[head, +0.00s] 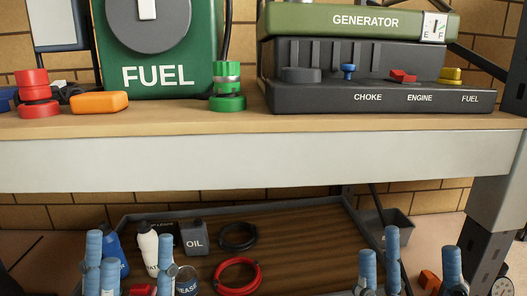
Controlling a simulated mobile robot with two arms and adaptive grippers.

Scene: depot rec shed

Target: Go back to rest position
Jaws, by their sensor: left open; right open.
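My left gripper (131,258) is at the bottom left of the head view, its blue fingers spread and pointing up, with nothing between them that it holds. My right gripper (414,260) is at the bottom right, also spread and empty. Both are low in the picture, in front of the lower shelf and below the bench top. The arms behind the fingers are cut off by the bottom edge.
The bench top (320,124) holds a green fuel unit (205,50) and a generator panel (380,98). The lower shelf (310,240) carries bottles, an oil can (195,238), a black coil (238,237) and a red coil (237,275). The shelf's middle is clear.

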